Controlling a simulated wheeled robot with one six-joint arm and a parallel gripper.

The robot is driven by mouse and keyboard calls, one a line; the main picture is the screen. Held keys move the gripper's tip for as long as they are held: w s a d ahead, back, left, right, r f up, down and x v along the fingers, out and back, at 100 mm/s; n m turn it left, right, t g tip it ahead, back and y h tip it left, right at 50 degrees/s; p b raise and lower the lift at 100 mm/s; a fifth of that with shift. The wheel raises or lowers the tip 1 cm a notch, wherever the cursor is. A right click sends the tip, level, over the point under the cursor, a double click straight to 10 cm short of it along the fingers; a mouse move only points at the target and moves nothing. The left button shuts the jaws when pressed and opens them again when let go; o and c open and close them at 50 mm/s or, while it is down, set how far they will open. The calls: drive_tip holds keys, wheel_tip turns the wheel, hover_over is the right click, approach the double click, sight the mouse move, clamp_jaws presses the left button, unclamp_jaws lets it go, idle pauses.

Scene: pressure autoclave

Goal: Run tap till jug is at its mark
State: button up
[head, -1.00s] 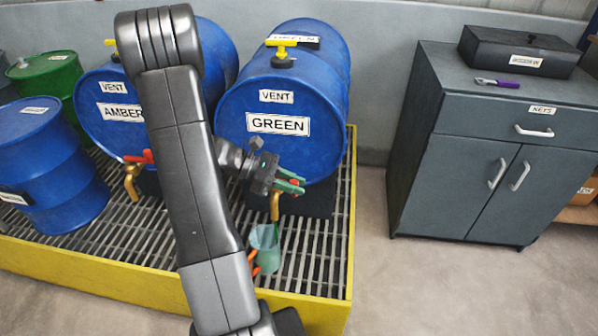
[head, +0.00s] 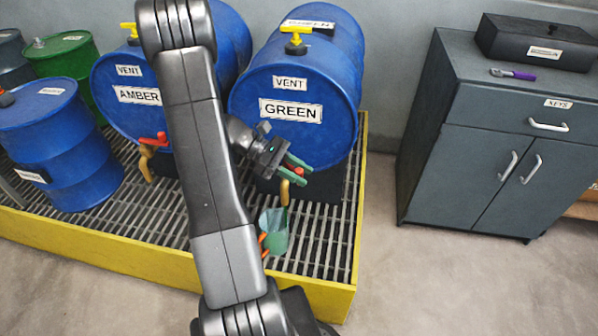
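The blue drum labelled GREEN (head: 300,135) lies on its side in the head view. Its brass tap (head: 284,190) is low on the front, partly hidden by my gripper. My gripper (head: 299,174) is at this tap, its two green fingers apart and pointing right and down. A bit of the red tap handle shows between them; I cannot tell whether they grip it. The greenish see-through jug (head: 274,228) with orange parts stands below the spout, its left side partly behind my arm. Its mark, its level and any stream are too small to make out.
The AMBER drum (head: 115,108) with a red-handled tap (head: 152,142) is at left, partly behind my arm. A blue upright drum (head: 55,150) stands further left. The yellow-edged grating (head: 340,285) is under them. A grey cabinet (head: 500,130) stands right, with clear floor between.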

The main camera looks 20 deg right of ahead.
drive_tip(key=shift+o, duration=0.7)
drive_tip(key=p+v, duration=0.1)
drive_tip(key=v, duration=1.2)
drive_tip(key=shift+w+a+r, duration=0.15)
drive_tip(key=shift+a+r, duration=0.05)
drive_tip(key=shift+a, duration=0.15)
idle(0.5)
